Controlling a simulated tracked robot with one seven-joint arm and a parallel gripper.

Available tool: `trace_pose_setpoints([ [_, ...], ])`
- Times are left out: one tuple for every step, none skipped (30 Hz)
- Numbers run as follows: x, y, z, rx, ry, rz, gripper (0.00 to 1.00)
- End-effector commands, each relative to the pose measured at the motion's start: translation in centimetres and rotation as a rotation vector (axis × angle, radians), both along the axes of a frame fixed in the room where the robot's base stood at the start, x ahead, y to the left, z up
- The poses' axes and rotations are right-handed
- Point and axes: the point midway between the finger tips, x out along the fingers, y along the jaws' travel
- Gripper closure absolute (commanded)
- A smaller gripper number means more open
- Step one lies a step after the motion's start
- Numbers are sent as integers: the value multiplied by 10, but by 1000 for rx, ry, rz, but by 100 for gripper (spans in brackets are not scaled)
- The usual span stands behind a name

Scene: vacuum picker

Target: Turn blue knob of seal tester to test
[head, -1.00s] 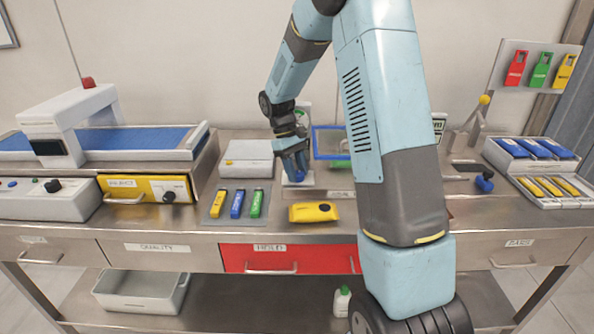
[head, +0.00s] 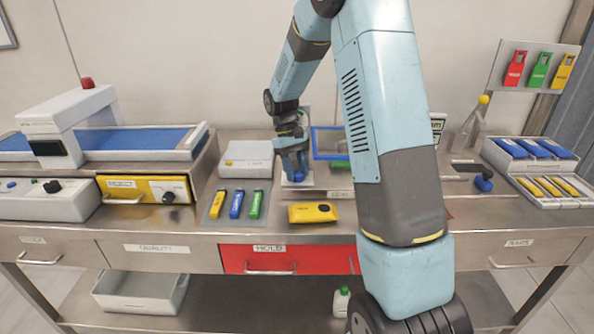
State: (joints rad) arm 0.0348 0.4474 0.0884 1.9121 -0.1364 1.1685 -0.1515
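My gripper (head: 294,170) points down over a small white-based device (head: 297,184) at the back middle of the bench. A small blue part (head: 304,186), apparently the blue knob, shows at its fingertips. The fingers cover much of the device, so I cannot tell whether they grip the blue part, nor which way it is turned.
Left of my gripper is a white box (head: 247,158); in front lie a tray of coloured sticks (head: 215,217) and a yellow pouch (head: 313,212). A blue-rimmed bin (head: 322,129) stands behind, partly hidden by my arm. Open steel bench top is scarce around the gripper.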

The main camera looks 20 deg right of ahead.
Motion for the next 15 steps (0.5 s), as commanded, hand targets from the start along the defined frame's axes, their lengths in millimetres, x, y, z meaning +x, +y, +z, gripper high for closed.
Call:
trace_pose_setpoints([
  [0,0,0,0,0,0,52],
  [0,0,0,0,0,0,50],
  [0,0,0,0,1,0,46],
  [0,0,0,0,1,0,43],
  [0,0,0,0,1,0,40],
  [0,0,0,0,1,0,36],
  [-1,0,0,0,2,1,35],
  [-1,0,0,0,2,1,35],
  [-1,0,0,0,2,1,35],
  [-1,0,0,0,2,1,35],
  [-1,0,0,0,2,1,35],
  [-1,0,0,0,2,1,35],
  [-1,0,0,0,2,1,35],
  [0,0,0,0,2,1,35],
  [0,0,1,0,2,1,35],
])
